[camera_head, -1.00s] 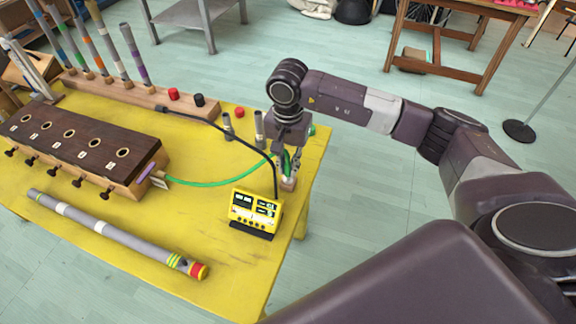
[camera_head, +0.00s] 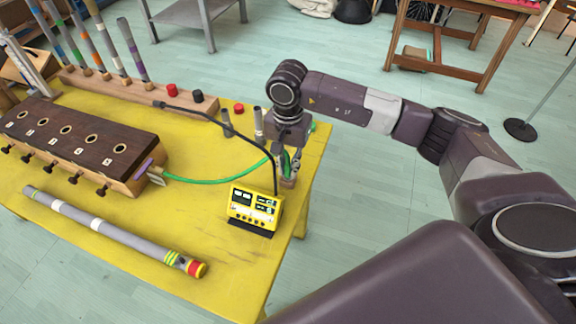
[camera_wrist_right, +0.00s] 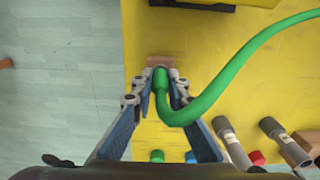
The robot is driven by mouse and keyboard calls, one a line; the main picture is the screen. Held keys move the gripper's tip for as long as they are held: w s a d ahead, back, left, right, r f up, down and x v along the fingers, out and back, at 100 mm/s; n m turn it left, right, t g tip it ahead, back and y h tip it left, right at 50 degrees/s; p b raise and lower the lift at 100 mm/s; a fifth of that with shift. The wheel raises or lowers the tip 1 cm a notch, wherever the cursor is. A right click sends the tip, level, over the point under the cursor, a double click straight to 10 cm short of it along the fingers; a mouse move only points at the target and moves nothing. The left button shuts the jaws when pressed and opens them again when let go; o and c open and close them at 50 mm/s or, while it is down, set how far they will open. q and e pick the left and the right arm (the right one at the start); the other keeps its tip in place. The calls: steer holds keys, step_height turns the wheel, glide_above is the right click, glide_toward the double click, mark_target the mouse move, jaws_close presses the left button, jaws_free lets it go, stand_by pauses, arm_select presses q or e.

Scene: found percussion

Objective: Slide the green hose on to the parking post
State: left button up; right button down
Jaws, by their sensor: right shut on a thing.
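My right gripper (camera_head: 285,166) is over the table's right edge, its fingers pointing down. In the right wrist view, its fingertips (camera_wrist_right: 161,82) are shut on the end of the green hose (camera_wrist_right: 205,95). In the head view the hose (camera_head: 215,180) runs left to the dark-topped wooden box. A small wooden block (camera_wrist_right: 158,60), seemingly the parking post's base, shows at the fingertips; it also shows in the head view (camera_head: 288,183). The post itself is hidden, so I cannot tell whether the hose end is around it or above it. My left gripper is out of view.
A yellow meter (camera_head: 254,208) with a black cable stands just left of the gripper. Grey tubes (camera_head: 227,124) and a red cap (camera_head: 239,108) stand behind. The wooden box (camera_head: 75,140) and a long grey tube (camera_head: 110,230) lie left on the yellow table (camera_head: 205,215).

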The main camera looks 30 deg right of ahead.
mark_target(288, 164)
steer(key=c, duration=1.8)
jaws_free()
steer(key=shift+f, duration=0.1)
step_height(288, 164, up, 12)
steer(key=shift+d+r, duration=0.1)
